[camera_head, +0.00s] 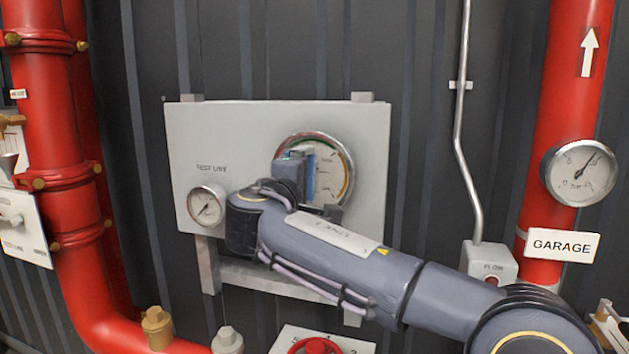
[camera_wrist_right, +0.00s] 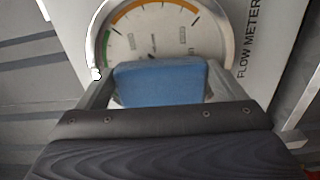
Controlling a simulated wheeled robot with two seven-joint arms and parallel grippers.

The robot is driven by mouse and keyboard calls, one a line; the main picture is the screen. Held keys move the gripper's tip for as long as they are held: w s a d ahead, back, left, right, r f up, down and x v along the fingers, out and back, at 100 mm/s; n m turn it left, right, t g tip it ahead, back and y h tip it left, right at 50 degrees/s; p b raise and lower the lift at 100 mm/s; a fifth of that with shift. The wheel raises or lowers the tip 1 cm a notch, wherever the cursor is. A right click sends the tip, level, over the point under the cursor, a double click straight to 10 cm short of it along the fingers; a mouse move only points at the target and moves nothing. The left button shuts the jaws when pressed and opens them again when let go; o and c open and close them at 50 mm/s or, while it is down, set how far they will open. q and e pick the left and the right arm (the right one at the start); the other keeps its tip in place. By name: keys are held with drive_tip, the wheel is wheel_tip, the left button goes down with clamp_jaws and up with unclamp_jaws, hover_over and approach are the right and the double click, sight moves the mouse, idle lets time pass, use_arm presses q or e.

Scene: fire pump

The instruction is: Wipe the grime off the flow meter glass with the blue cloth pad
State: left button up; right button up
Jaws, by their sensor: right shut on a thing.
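The flow meter (camera_head: 336,160) is a large round gauge with a metal rim on a pale panel. It also shows in the wrist view (camera_wrist_right: 165,25), with green and orange bands and the words FLOW METER beside it. My right gripper (camera_head: 308,178) is in front of the dial and shut on the blue cloth pad (camera_wrist_right: 160,83). The pad's edge also shows in the head view (camera_head: 310,176). The pad covers part of the dial; I cannot tell whether it touches the glass. No clear grime shows on the visible glass. My left gripper is not in view.
A small TEST LINE gauge (camera_head: 206,205) sits at the panel's lower left. Red pipes (camera_head: 75,190) stand at left, and a GARAGE pipe with a gauge (camera_head: 578,173) stands at right.

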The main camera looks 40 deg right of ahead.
sight(348, 170)
drive_tip(key=shift+w+a+r+p, duration=0.9)
drive_tip(key=shift+w, duration=0.8)
drive_tip(key=shift+s+d+f+b, duration=0.1)
drive_tip(key=shift+s+d+b, duration=0.6)
drive_tip(key=shift+s, duration=0.7)
drive_tip(key=shift+s+d+b, duration=0.6)
drive_tip(key=shift+s+d, duration=0.15)
drive_tip(key=shift+s, duration=0.65)
drive_tip(key=shift+s+d+f+b, duration=0.1)
drive_tip(key=shift+s+d+b, duration=0.6)
drive_tip(key=shift+s, duration=0.7)
drive_tip(key=shift+s+d+r, duration=0.15)
drive_tip(key=shift+s+d, duration=0.35)
drive_tip(key=shift+s, duration=0.35)
